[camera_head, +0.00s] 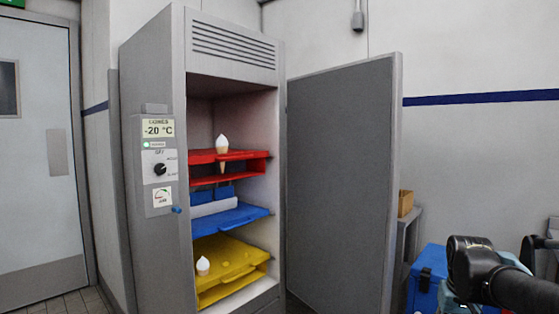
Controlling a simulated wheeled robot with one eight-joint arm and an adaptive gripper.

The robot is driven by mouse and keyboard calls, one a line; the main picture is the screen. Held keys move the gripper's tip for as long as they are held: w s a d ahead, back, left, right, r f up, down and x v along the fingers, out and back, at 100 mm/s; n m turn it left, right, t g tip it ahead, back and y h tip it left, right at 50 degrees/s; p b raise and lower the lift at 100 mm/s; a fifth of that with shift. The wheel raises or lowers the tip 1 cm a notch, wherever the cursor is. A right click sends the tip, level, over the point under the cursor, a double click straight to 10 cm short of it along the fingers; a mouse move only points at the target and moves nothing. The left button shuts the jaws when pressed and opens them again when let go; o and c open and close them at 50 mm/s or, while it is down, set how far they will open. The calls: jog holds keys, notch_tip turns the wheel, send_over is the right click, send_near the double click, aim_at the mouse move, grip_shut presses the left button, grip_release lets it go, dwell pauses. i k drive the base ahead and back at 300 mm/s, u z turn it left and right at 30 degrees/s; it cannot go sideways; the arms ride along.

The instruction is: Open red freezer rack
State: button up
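The freezer (158,70) is a tall grey cabinet left of the middle, with its grey door (342,180) swung open to the right. The red rack (240,156) is the upper shelf inside, with a red lower part beneath its top plate. One white-topped cone (222,144) stands upright through the red rack, its tip showing below. A blue rack (235,217) is in the middle and a yellow rack (232,255) at the bottom. Black parts of my arm show at the lower right, outside the freezer and apart from the racks. My gripper's fingertips are not visible.
A second cone (203,265) stands in the yellow rack. The freezer's left front carries a -20 °C display and a black knob (160,169). Behind the open door's right edge are a blue box (428,278) and a small wooden box (405,203). A door is at far left.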

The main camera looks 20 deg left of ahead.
aim_at(255, 160)
jog(key=z, duration=0.55)
jog(key=k, duration=1.15)
jog(key=u, duration=1.6)
jog(key=i, duration=1)
